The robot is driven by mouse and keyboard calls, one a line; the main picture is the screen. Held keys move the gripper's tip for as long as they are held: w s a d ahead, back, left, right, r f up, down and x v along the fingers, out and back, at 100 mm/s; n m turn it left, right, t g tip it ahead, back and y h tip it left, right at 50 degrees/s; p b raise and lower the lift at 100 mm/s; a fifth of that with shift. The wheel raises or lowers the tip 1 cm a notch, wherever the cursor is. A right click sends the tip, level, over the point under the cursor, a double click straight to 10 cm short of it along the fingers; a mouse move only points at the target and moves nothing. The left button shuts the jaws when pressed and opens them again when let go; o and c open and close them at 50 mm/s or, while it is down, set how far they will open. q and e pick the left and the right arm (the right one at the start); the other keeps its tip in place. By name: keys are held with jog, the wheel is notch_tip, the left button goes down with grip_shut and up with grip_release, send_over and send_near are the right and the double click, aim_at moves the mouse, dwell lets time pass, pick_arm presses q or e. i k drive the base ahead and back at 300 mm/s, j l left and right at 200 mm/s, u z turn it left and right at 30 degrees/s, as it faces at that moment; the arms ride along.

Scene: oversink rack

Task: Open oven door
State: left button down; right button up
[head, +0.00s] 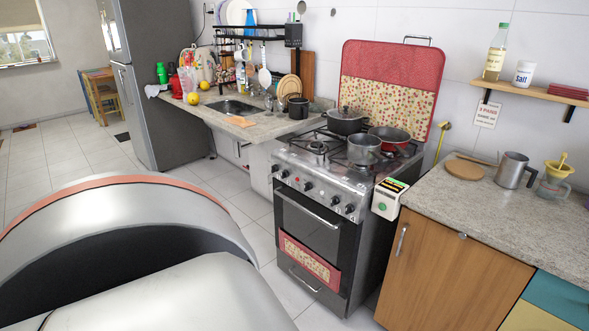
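The oven door (300,226) is on the front of the black and steel stove, in the middle of the head view. It looks closed. Its horizontal metal handle (307,208) runs across the top of the door, below the knobs. A red patterned cloth (310,260) hangs on the lower part of the door. A large grey and white rounded part of my own body fills the lower left. Neither of my grippers shows, so I cannot see where they are relative to the handle.
Pots, including a grey pot (364,149), stand on the stovetop. A wooden cabinet (450,262) adjoins the stove on the right. A sink counter (270,126) is left of it, with a fridge (160,80) beyond. Tiled floor (222,187) lies open in front.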

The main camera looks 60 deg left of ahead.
aim_at(320, 238)
jog(key=u, duration=1.8)
jog(key=i+l, duration=0.2)
jog(key=i, duration=0.25)
jog(key=i+l+z, duration=0.1)
jog(key=i, duration=0.35)
jog(key=i+l, duration=0.3)
jog(key=i, duration=0.2)
